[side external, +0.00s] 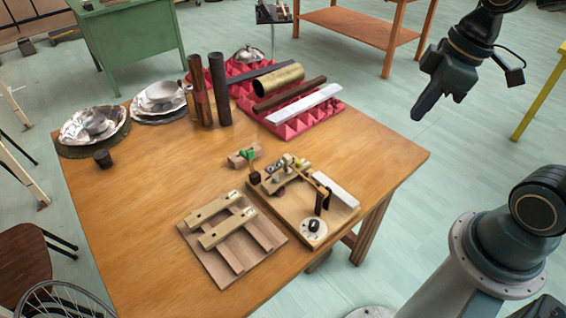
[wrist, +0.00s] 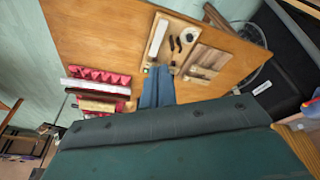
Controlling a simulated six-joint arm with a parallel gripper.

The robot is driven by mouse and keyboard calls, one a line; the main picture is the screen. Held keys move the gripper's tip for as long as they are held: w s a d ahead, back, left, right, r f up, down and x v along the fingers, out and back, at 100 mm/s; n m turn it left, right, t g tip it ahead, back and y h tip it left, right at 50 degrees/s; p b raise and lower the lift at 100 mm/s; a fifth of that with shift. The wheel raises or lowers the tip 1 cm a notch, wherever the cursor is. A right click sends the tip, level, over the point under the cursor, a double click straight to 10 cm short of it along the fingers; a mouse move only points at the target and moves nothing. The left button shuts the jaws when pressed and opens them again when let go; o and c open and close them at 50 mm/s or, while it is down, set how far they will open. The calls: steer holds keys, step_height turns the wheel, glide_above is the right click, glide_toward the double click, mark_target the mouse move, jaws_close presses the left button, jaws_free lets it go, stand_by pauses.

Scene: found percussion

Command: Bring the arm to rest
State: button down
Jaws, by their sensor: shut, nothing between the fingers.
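My gripper (side external: 420,112) is at the upper right in the side external view. It hangs in the air beyond the right edge of the wooden table (side external: 370,152), clear of everything on it. Its fingers are shut with nothing between them. In the wrist view my shut fingers (wrist: 157,88) point toward the table (wrist: 100,32), and the dark gripper body fills the lower part of the picture.
On the table are a board with small mechanisms (side external: 338,205), a slatted wooden block (side external: 222,268), a red foam pad (side external: 290,130) with bars and tubes, two upright tubes (side external: 219,90), and foil-covered bowls (side external: 92,125). A wooden shelf (side external: 350,25) stands behind.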

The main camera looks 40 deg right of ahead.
steer(key=s+r+m+t+h, duration=0.1)
steer(key=s+r+m+t, duration=0.2)
steer(key=s+r+m, duration=0.1)
steer(key=shift+s+r+m, duration=0.25)
steer(key=shift+s+m, duration=0.6)
steer(key=shift+m, duration=0.25)
steer(key=shift+a, duration=0.1)
stand_by(0.7)
